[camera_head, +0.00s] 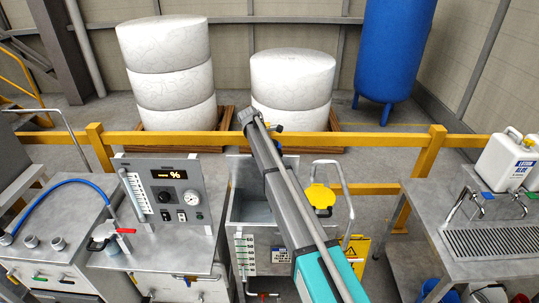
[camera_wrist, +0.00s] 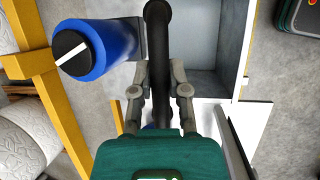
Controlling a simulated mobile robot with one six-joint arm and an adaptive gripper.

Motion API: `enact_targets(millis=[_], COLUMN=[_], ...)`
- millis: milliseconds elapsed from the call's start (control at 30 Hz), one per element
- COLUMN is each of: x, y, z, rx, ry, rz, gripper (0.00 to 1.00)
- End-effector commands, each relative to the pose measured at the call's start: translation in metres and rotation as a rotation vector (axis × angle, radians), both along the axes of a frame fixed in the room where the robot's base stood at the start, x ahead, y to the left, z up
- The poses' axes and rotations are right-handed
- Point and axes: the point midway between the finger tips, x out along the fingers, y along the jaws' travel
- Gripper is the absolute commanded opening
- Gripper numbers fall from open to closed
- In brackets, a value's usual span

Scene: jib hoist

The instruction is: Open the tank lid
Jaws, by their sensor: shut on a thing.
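The grey steel tank (camera_head: 248,225) stands in the middle of the head view, with a level scale on its front. Its top is open, and I see into its hollow inside. A grey panel (camera_head: 291,166) stands up at the back of the opening and looks like the raised lid; my arm hides part of it. My gripper (camera_head: 252,117) is high above the tank's back edge. In the wrist view my gripper (camera_wrist: 158,75) is shut on a black bar-shaped handle (camera_wrist: 158,25). How the handle joins the lid is hidden.
A control panel (camera_head: 168,195) stands left of the tank. A yellow funnel-like part (camera_head: 320,196) and a bent pipe are right of it. A yellow rail (camera_head: 380,140) runs behind. A blue cylinder (camera_wrist: 95,45) is close beside the handle. A sink bench (camera_head: 500,242) is at right.

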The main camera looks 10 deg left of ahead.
Motion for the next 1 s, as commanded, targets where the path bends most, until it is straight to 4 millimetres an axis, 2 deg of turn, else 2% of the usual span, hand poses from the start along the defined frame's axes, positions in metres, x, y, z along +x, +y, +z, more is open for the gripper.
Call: enact_targets(millis=[33, 100, 300, 500, 867, 900, 1000], x=[0.014, 0.028, 0.053, 0.063, 0.063, 0.063, 0.064], y=[0.009, 0.009, 0.011, 0.011, 0.009, 0.009, 0.008], z=[0.003, 0.004, 0.004, 0.004, 0.004, 0.004, 0.004], rx=[0.009, 0.009, 0.009, 0.009, 0.008, 0.008, 0.007], ry=[0.000, 0.000, 0.000, 0.000, -0.001, -0.001, -0.001], rz=[0.004, 0.002, 0.000, 0.000, -0.001, -0.001, -0.003], gripper=[0.00, 0.00, 0.00, 0.00, 0.00, 0.23, 0.41])
